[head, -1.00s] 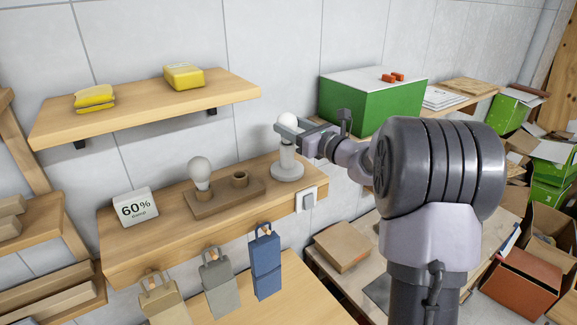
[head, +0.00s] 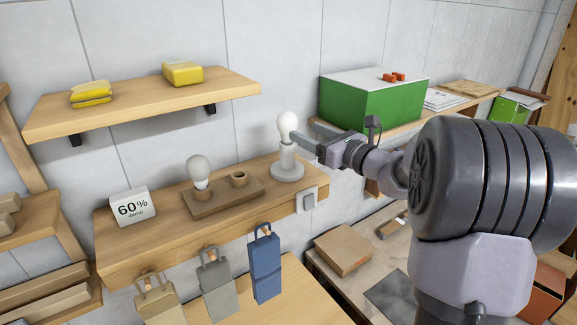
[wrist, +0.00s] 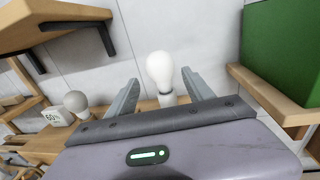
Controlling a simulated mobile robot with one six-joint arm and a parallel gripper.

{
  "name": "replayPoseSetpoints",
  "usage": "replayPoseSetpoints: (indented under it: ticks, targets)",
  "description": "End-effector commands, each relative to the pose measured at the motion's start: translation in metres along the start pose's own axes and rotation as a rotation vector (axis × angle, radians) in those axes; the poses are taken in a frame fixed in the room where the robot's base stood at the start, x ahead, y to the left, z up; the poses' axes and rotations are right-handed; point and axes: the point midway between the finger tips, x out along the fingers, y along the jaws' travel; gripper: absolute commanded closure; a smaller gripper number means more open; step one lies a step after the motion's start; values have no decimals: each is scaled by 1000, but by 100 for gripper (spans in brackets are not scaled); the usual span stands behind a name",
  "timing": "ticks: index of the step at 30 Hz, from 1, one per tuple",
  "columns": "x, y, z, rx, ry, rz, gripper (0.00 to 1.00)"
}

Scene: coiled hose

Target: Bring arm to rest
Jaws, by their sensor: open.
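My gripper (head: 308,139) is open, just to the right of a white bulb (head: 287,127) that stands upright in a white lamp base (head: 287,172) on the lower wooden shelf. In the wrist view my open gripper (wrist: 157,92) has one finger on each side of that bulb (wrist: 160,72) in the picture, with nothing held. The bulb appears beyond the fingertips and apart from them. A second, greyer bulb (head: 198,170) sits in a wooden holder (head: 222,197), beside an empty round socket.
A card reading 60% (head: 132,207) stands at the shelf's left. A wall switch (head: 309,200) is below the lamp. Three bags hang from the shelf front, including a blue one (head: 265,268). A green box (head: 370,98) stands to the right behind my arm. An upper shelf (head: 140,103) holds yellow items.

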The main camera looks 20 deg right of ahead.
Motion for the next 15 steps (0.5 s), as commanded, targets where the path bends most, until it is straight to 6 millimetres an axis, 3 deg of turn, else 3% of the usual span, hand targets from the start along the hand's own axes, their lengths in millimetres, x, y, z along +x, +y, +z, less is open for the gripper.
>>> replayPoseSetpoints:
  ticks: [11,13,15]
  targets:
    - [0,1,0,-2,1,2,39]
    - [1,14,-6,-30,17,28,39]
    - [2,49,-22,-111,62,99,39]
